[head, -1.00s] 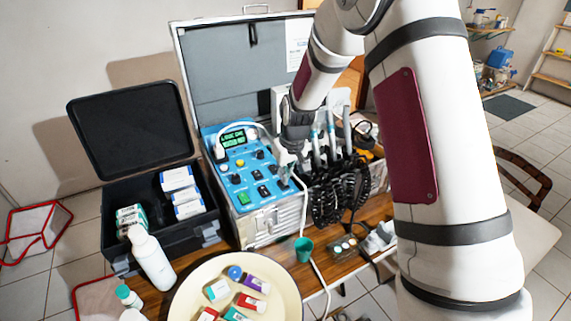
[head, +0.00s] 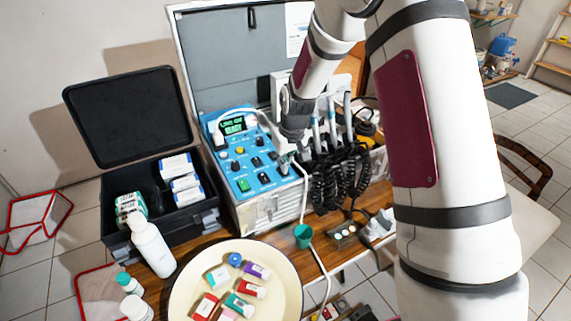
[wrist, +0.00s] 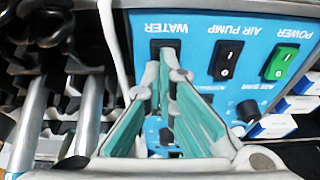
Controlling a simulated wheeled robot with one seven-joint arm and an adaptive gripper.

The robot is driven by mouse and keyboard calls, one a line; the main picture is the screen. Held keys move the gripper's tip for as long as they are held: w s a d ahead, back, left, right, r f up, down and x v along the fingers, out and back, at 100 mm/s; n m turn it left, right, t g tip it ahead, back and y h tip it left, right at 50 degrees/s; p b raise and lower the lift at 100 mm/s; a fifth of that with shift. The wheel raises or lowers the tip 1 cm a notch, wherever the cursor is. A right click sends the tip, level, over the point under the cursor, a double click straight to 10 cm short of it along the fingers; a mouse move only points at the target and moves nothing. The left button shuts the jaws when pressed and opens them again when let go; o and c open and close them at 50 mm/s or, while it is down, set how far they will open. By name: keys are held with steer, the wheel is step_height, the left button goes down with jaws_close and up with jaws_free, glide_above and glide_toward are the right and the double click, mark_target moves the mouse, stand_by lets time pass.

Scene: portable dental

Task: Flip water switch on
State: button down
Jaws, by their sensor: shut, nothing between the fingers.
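The blue control panel (head: 240,155) sits in the open metal case, with a lit green display (head: 233,125). In the wrist view the panel appears upside down. The black water switch (wrist: 160,46) lies under the WATER label, its lower part hidden by my fingertips. My gripper (wrist: 176,75) is shut and empty, its tips at or just in front of that switch; I cannot tell if they touch. The switch's position cannot be read. The black air pump switch (wrist: 227,60) and the green power switch (wrist: 281,62) are beside it. In the head view my gripper (head: 286,162) is over the panel's right edge.
Dental handpieces (head: 332,122) and coiled black hoses (head: 340,182) hang right of the panel. A white cable runs past my gripper. A black box (head: 205,215), a white bottle (head: 153,248), a green cup (head: 303,236) and a round tray (head: 183,300) stand around the case.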

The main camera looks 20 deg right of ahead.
steer(key=shift+w+a, duration=0.1)
steer(key=shift+w, duration=0.4)
steer(key=shift+r, duration=0.1)
steer(key=shift+r, duration=0.3)
steer(key=s+p+v, duration=0.1)
steer(key=s+v, duration=0.1)
steer(key=v, duration=1.1)
steer(key=shift+d+f, duration=0.2)
steer(key=shift+f, duration=0.05)
